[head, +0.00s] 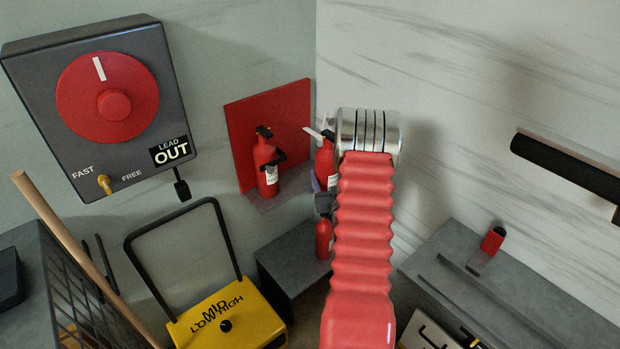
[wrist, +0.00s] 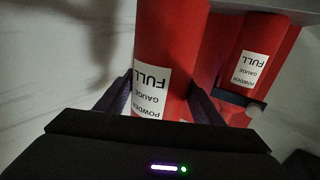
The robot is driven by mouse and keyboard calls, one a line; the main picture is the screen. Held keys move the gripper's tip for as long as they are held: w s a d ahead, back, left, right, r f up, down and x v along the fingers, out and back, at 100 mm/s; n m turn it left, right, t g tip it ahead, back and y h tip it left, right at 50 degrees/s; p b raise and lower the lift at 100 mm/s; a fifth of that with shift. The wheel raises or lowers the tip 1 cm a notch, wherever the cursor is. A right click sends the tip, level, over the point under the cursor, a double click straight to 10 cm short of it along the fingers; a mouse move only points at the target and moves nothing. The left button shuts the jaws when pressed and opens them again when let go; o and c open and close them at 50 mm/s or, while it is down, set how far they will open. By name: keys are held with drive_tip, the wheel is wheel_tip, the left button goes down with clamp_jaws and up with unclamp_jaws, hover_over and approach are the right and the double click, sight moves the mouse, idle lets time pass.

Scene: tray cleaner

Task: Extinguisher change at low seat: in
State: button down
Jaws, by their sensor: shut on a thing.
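My gripper (head: 324,203) is shut on a red extinguisher (head: 324,158), mostly hidden behind my arm in the head view. In the wrist view, dark fingers (wrist: 160,102) flank this extinguisher (wrist: 170,45); its white label reads FULL, GAUGE, POWDER, upside down. A second red extinguisher (head: 265,166) stands upright on a grey ledge (head: 280,199) against a red back panel (head: 295,110). It also shows right of the held one in the wrist view (wrist: 262,85). A red cylinder part (head: 323,240) shows lower by a grey block (head: 290,275); I cannot tell whether it is separate.
A dial box (head: 30,75) marked LEAD OUT hangs at upper left. Below it stands a yellow box (head: 245,305) with a black handle frame and a wooden pole (head: 75,245). A grey bench (head: 455,260) at right bears a small red and black item (head: 492,240). A black bar (head: 565,165) juts out right.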

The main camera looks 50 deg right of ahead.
drive_tip(key=shift+s+d+r, duration=0.15)
drive_tip(key=shift+d+r, duration=0.05)
drive_tip(key=shift+d, duration=0.6)
drive_tip(key=shift+w+d+r, duration=0.5)
drive_tip(key=shift+w+r, duration=0.05)
drive_tip(key=shift+w, duration=0.25)
drive_tip(key=shift+s, duration=0.1)
drive_tip(key=w+d+f, duration=0.1)
drive_tip(key=w, duration=0.7)
drive_tip(key=w+d+f, duration=0.2)
drive_tip(key=w, duration=0.7)
drive_tip(key=shift+d, duration=0.2)
idle(2.1)
